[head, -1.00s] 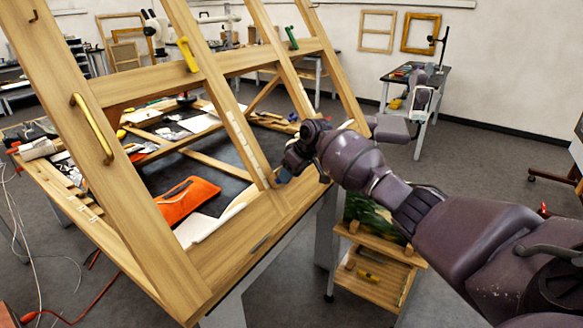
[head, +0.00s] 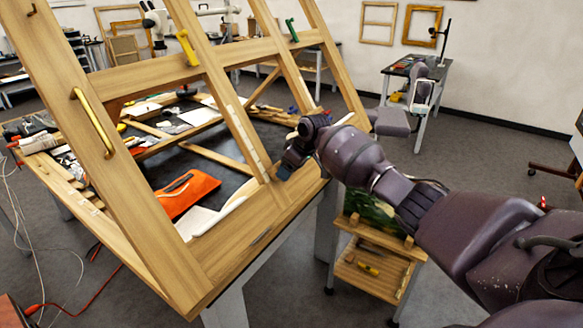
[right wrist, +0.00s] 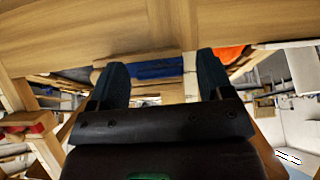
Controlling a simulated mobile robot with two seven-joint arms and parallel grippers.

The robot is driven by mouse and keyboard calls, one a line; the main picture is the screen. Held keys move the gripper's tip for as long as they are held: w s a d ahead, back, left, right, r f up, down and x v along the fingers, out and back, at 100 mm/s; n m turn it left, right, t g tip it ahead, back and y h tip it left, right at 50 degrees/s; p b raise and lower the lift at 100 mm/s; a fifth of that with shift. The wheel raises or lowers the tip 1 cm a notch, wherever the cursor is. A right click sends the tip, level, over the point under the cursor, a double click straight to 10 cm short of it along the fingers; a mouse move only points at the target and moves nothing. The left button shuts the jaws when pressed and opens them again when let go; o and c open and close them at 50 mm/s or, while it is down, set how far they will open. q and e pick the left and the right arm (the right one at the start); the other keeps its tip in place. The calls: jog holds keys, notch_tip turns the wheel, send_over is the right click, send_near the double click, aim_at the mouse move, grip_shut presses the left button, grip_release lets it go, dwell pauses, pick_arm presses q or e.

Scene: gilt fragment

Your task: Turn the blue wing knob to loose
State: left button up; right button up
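A blue piece, which looks like the wing knob (right wrist: 158,69), shows in the right wrist view just below a wooden beam (right wrist: 100,35). It lies between the two dark fingers of my right gripper (right wrist: 164,78). The fingers are apart, with a gap on the right side of the blue piece; I cannot tell whether the left finger touches it. In the head view my right gripper (head: 286,168) is at the lower beam of the tilted wooden easel frame (head: 230,250). The knob cannot be clearly told from the fingers there. My left gripper is out of view.
A brass handle (head: 92,122), a yellow knob (head: 187,48) and a green knob (head: 291,30) sit on the frame. An orange pouch (head: 187,193) lies on the cluttered table behind it. A small wooden cart (head: 372,268) stands below my right arm.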

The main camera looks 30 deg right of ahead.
jog(key=shift+r, duration=0.15)
jog(key=b+v, duration=0.1)
jog(key=v, duration=0.9)
jog(key=shift+s+r, duration=0.2)
jog(key=shift+r, duration=0.05)
jog(key=shift+d, duration=0.1)
